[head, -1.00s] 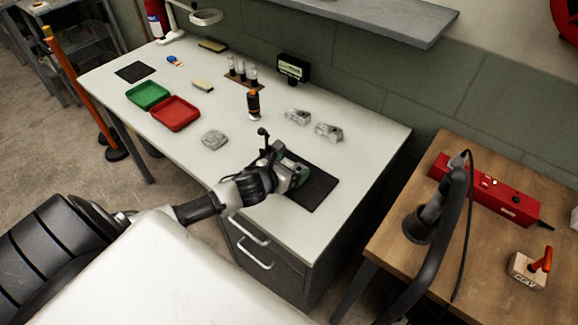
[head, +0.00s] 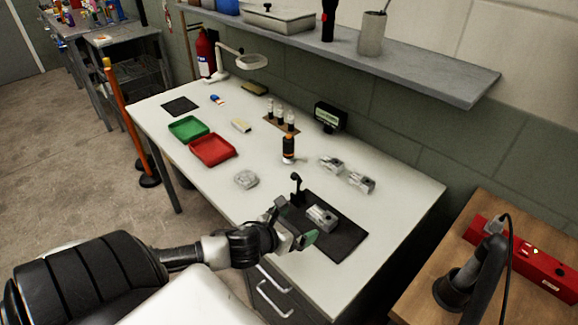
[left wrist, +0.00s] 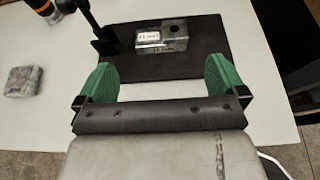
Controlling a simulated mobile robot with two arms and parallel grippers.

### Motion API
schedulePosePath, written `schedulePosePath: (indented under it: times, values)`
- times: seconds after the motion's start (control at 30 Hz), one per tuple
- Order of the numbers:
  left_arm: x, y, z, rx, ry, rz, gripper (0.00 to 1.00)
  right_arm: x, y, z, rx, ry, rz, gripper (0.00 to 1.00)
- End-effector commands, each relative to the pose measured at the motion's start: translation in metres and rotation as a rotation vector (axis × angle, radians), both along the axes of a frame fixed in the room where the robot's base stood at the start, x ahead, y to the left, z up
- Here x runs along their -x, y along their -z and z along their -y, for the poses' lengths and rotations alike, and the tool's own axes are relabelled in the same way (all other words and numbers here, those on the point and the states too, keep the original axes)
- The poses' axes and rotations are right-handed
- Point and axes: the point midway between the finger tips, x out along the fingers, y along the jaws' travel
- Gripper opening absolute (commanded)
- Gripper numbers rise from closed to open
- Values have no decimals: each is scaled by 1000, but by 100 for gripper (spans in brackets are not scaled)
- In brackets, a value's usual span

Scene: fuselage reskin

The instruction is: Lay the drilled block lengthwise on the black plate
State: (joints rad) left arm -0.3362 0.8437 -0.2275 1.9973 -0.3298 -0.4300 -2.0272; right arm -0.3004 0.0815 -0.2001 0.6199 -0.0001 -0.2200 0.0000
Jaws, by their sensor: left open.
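A grey metal block with a hole in its top, the drilled block (head: 321,218), lies on the black plate (head: 345,238) on the white table. In the left wrist view the block (left wrist: 161,37) shows a white label and a dark round hole, and lies lengthwise across the plate (left wrist: 205,66). My left gripper (head: 296,237) is at the plate's front left edge, clear of the block. In the left wrist view its green fingers (left wrist: 162,80) are wide apart with nothing between them. My right gripper is not in view.
A small black stand (head: 297,190) rises at the plate's left edge. Two similar metal blocks (head: 347,172) lie behind the plate. A round-cornered grey piece (head: 246,179), a red tray (head: 212,150), a green tray (head: 188,128) and an orange-black bottle (head: 288,149) are on the table.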

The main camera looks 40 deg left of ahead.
Motion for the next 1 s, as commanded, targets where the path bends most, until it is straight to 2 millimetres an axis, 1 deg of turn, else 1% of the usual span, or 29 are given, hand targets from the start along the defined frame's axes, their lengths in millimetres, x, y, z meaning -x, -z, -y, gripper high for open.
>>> schedulePosePath:
  times: [0.03,0.2,0.6,0.7,0.77,0.87,0.97,1.0]
  values:
    - [7,-1,-1,-2,0,-3,100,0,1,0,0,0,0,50]
    - [18,-7,-2,-1,-1,-2,100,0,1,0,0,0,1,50]
    - [21,-9,-2,-1,-1,1,100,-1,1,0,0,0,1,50]
    - [23,-8,-1,32,-23,-7,100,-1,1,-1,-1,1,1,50]
    - [26,-6,2,97,-72,-22,100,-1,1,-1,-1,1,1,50]
    - [35,-1,9,307,-226,-66,100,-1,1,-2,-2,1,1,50]
    - [51,6,21,604,-459,-125,100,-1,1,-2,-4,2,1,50]
    - [58,9,25,730,-562,-150,100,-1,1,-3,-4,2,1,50]
